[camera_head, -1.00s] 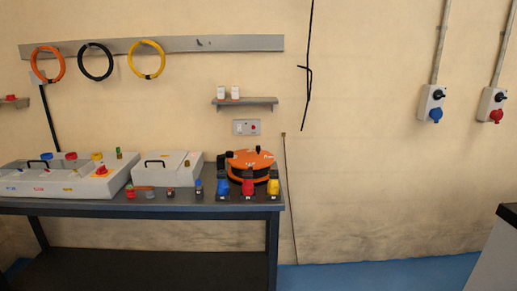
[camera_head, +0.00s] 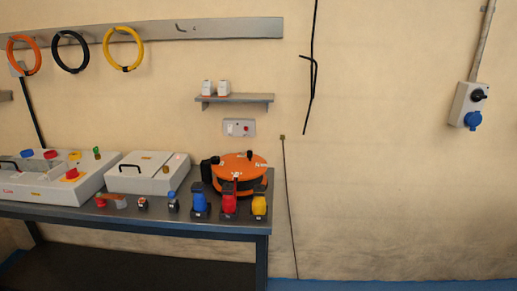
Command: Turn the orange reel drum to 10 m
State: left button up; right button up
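The orange reel drum (camera_head: 239,164) sits near the right end of the dark workbench (camera_head: 150,215). Its top is a flat orange disc with small markings too small to read, and its side is dark with an orange lower band. A black upright part (camera_head: 208,170) stands at its left. Blue, red and yellow connectors stand in front of it and hide part of its lower side. Neither of my grippers shows in the head view.
A blue connector (camera_head: 200,199), a red connector (camera_head: 229,199) and a yellow connector (camera_head: 259,202) stand along the front edge. Grey boxes (camera_head: 146,174) stand to the left. A small shelf (camera_head: 234,99) hangs above. The floor right of the bench looks clear.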

aim_at(249, 170)
jog(key=i+l, duration=0.55)
jog(key=i+l+u, duration=0.1)
jog(key=i+l, duration=0.45)
jog(key=l, duration=0.2)
